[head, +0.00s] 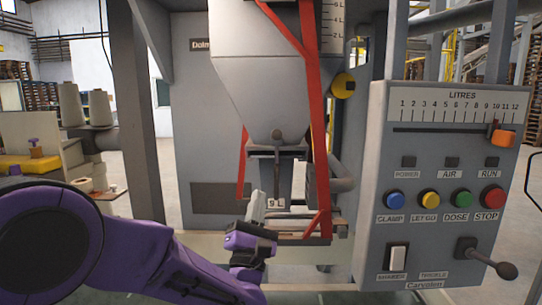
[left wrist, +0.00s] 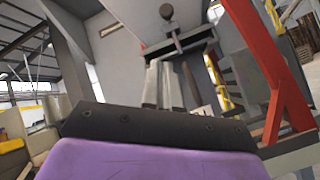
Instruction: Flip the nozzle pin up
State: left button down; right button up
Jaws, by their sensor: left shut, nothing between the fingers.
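The nozzle pin (head: 277,136) is a thin dark rod with a round knob, in front of the hopper's lower end. Its knob is at the top and the rod runs down over the nozzle (head: 276,172). The knob also shows near the top of the left wrist view (left wrist: 166,12). My left gripper (head: 257,203) is shut and empty, below and slightly left of the knob, in front of the nozzle. Its fingers (left wrist: 165,84) point toward the nozzle in the left wrist view. I cannot tell whether they touch it. My right gripper is not in view.
Red frame bars (head: 316,130) stand close to the right of the nozzle. A grey control panel (head: 440,150) with coloured buttons and an orange slider stands at the right. A grey post (head: 138,110) rises at the left. A "9 L" label (head: 276,203) sits beside my fingers.

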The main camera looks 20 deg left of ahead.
pick_arm(q)
jog(key=shift+w+f, duration=0.1)
jog(key=p, duration=0.6)
send_near(277, 148)
jog(key=w+a+r, duration=0.2)
jog(key=a+r, duration=0.1)
jog(key=r, duration=0.1)
jog(key=d+r+p, duration=0.1)
jog(key=r, duration=0.1)
jog(key=shift+w+d+r+p, duration=0.2)
jog(key=shift+w+d+p, duration=0.1)
jog(key=shift+w+d, duration=0.05)
jog(key=shift+a+r+p, duration=0.1)
jog(key=shift+r+p, duration=0.35)
jog(key=shift+r, duration=1.55)
